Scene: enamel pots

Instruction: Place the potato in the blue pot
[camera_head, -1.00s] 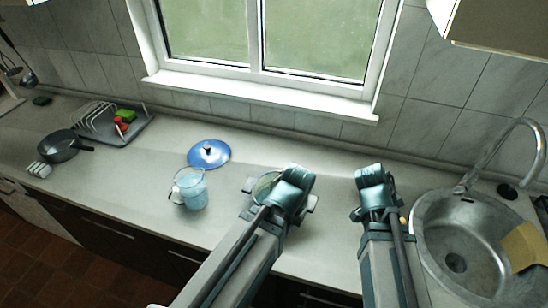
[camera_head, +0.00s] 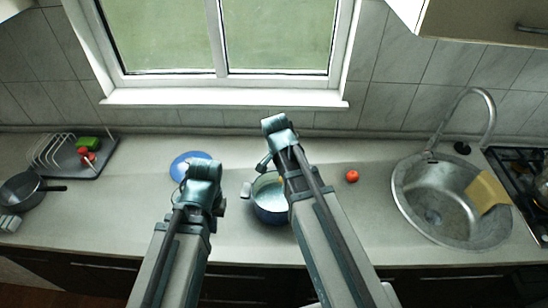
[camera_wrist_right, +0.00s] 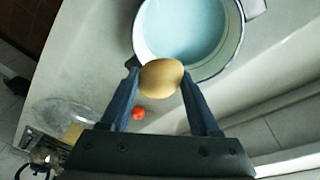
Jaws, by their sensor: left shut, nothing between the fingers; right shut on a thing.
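The blue pot (camera_head: 271,208) stands open on the counter, and its pale blue inside (camera_wrist_right: 185,30) shows in the right wrist view. My right gripper (camera_head: 268,162) is shut on the potato (camera_wrist_right: 160,78), a smooth tan oval. The potato overlaps the pot's near rim in the wrist view; its exact height above the rim is unclear. In the head view my right arm partly covers the pot. My left gripper (camera_head: 203,187) is shut and empty, left of the pot and in front of the blue lid (camera_head: 188,160). Its fingertips are mostly hidden.
A red tomato (camera_head: 352,176) lies right of the pot. The sink (camera_head: 412,207) with a yellow cloth (camera_head: 487,190) is farther right. A dish rack (camera_head: 55,150) and dark pan (camera_head: 22,188) are at the left. The counter between tomato and sink is clear.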

